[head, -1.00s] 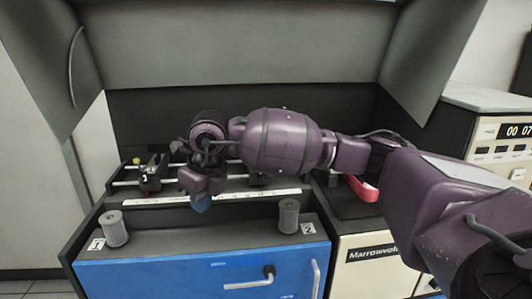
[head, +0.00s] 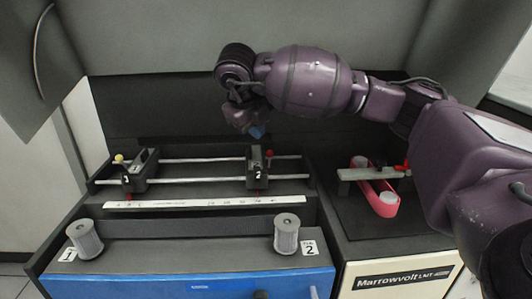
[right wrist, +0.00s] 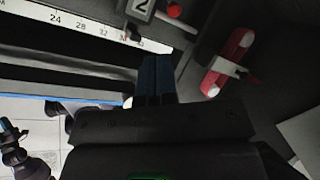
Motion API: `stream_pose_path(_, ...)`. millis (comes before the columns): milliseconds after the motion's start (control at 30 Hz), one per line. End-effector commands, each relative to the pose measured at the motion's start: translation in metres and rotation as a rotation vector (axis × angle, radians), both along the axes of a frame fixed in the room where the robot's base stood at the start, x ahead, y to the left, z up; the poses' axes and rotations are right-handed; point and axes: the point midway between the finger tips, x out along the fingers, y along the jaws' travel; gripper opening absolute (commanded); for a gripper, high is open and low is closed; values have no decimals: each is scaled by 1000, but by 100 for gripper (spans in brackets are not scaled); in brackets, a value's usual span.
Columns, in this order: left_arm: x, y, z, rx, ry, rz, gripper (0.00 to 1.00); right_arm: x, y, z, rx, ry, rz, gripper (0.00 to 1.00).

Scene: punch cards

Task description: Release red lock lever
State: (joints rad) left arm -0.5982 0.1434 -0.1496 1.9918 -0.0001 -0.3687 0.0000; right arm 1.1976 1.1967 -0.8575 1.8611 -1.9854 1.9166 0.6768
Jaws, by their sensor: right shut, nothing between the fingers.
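A red-knobbed lever (head: 269,153) sits on the right side of the black carriage marked 2 (head: 257,172), which rides on two rails. In the right wrist view the red knob (right wrist: 174,10) is at the top edge, with a light rod near it. My right gripper (head: 257,131) is above and behind carriage 2, pointing down, its blue fingertips apart from the knob. In the right wrist view its blue fingers (right wrist: 157,75) are together and empty, below the knob in the picture. My left gripper is out of view.
A second carriage (head: 145,170) with a yellow knob stands left on the rails. A white scale (head: 205,202) runs in front. Two grey rollers (head: 85,240) (head: 287,235) stand on the front ledge. A pink-red belt device (head: 380,200) with a red handle (head: 402,167) is at right.

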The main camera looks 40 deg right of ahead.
Motion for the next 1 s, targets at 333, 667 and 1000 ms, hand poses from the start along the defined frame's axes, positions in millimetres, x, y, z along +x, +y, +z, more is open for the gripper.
stream_pose_path(333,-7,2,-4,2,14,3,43,1,-3,-8,1,3,-1,0)
stream_pose_path(667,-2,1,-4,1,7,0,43,12,-23,-54,2,4,-1,0)
stream_pose_path(1000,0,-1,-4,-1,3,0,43,21,-37,-86,1,1,1,0)
